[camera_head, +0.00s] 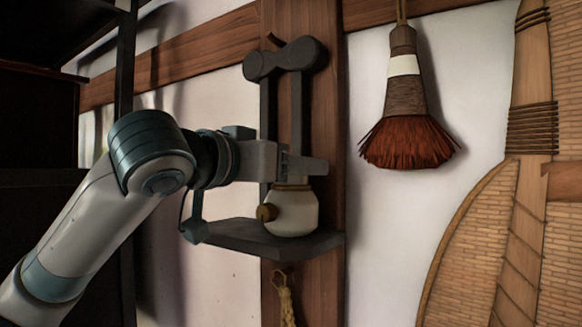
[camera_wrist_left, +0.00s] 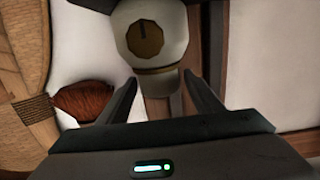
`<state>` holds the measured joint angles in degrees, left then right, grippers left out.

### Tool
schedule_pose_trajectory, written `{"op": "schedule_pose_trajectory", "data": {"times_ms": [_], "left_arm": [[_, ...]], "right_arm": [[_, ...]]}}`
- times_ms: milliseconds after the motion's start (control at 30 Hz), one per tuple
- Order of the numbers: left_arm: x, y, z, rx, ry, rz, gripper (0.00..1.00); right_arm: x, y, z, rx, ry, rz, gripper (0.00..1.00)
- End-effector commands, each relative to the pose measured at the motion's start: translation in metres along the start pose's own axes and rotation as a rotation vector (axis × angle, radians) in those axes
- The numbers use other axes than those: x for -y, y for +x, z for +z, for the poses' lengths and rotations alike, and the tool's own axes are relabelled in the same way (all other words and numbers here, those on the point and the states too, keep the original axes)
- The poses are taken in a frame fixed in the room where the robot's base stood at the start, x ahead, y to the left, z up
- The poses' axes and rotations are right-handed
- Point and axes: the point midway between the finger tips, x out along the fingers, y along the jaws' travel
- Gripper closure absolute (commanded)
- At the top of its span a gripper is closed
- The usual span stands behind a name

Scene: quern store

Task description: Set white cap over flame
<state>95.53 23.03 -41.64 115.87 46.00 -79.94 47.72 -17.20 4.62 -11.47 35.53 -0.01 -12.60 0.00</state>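A round white lamp (camera_head: 292,213) with a brass knob (camera_head: 267,212) and a narrow brass-coloured band at its neck stands on a dark shelf (camera_head: 245,237) on a wooden post. My left gripper (camera_head: 318,167) is just above the lamp's neck. In the left wrist view, the gripper (camera_wrist_left: 160,76) is open, its fingers apart on either side near the neck, with nothing visibly held. The lamp also shows there (camera_wrist_left: 152,32), with the shelf at the top edge. I cannot make out a flame or a separate white cap. My right gripper is not in view.
A dark two-bar bracket (camera_head: 287,58) rises behind my gripper on the wooden post (camera_head: 329,105). A reddish broom (camera_head: 407,125) hangs to the right, beside large woven panels (camera_head: 475,240). A yellow cord (camera_head: 286,300) hangs below the shelf. Dark shelving (camera_head: 38,130) stands at left.

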Motion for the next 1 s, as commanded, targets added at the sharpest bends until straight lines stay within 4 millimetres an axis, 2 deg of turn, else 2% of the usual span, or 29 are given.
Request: {"op": "schedule_pose_trajectory", "data": {"times_ms": [367,467,1000], "left_arm": [[0.000,-0.001,-0.005,-0.001,0.001,-0.001,0.40],[0.000,-0.011,-0.002,-0.003,0.001,-0.001,0.40],[0.000,-0.100,-0.001,-0.003,0.001,-0.001,0.40]], "right_arm": [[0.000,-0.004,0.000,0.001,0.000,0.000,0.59],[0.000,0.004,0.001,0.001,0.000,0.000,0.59],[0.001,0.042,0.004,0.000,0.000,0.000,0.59]]}}
